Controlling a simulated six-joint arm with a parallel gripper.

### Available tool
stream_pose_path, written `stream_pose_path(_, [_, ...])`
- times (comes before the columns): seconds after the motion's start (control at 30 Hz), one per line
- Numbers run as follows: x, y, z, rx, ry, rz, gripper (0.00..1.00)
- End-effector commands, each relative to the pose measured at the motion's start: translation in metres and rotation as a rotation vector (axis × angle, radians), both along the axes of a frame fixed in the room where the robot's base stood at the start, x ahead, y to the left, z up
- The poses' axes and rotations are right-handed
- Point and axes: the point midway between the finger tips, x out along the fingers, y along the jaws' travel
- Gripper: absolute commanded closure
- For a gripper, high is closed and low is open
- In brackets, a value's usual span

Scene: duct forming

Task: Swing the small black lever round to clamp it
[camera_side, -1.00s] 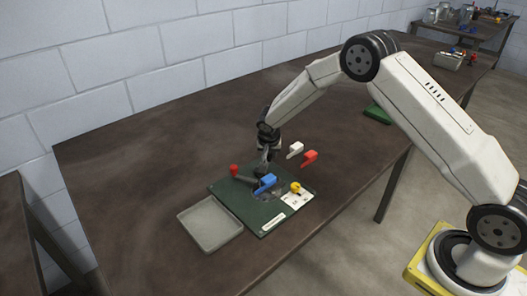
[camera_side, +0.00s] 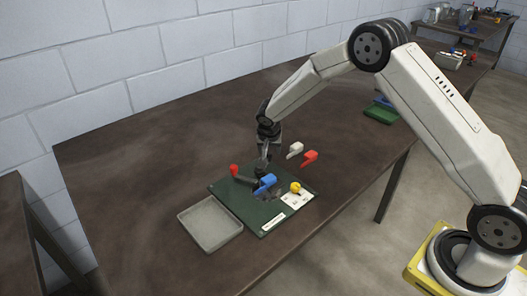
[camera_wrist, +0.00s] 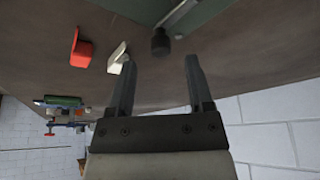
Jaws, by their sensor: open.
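A green board (camera_side: 232,200) lies on the brown table. The small black lever's dark knob (camera_side: 260,170) is near the board's far edge in the side view, just below my gripper (camera_side: 264,158) and partly hidden by it. In the wrist view the black knob (camera_wrist: 160,43) stands at the end of a grey bar (camera_wrist: 178,12), by the edge of the board. My gripper (camera_wrist: 158,65) is open there, its two fingers apart with nothing between them. The knob appears just past the fingertips, roughly between them. I cannot tell whether they touch.
On or by the board are a red knob (camera_side: 234,169), a blue block (camera_side: 265,182) and a yellow knob (camera_side: 295,187). A white piece (camera_side: 295,150) and a red piece (camera_side: 310,157) sit behind it. A grey tray (camera_side: 210,224) lies in front left. The table's left side is clear.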

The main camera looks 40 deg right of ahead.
Motion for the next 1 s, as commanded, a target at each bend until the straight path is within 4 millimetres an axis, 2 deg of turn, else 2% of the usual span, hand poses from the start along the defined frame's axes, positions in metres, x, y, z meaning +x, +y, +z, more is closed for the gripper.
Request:
stream_pose_path(0.2, [-0.007, 0.008, 0.025, 0.001, -0.002, 0.001, 0.34])
stream_pose_path(0.4, [-0.011, 0.012, 0.04, 0.0, 0.0, 0.001, 0.34])
stream_pose_path(1.0, [-0.017, 0.014, 0.046, 0.002, 0.007, 0.011, 0.34])
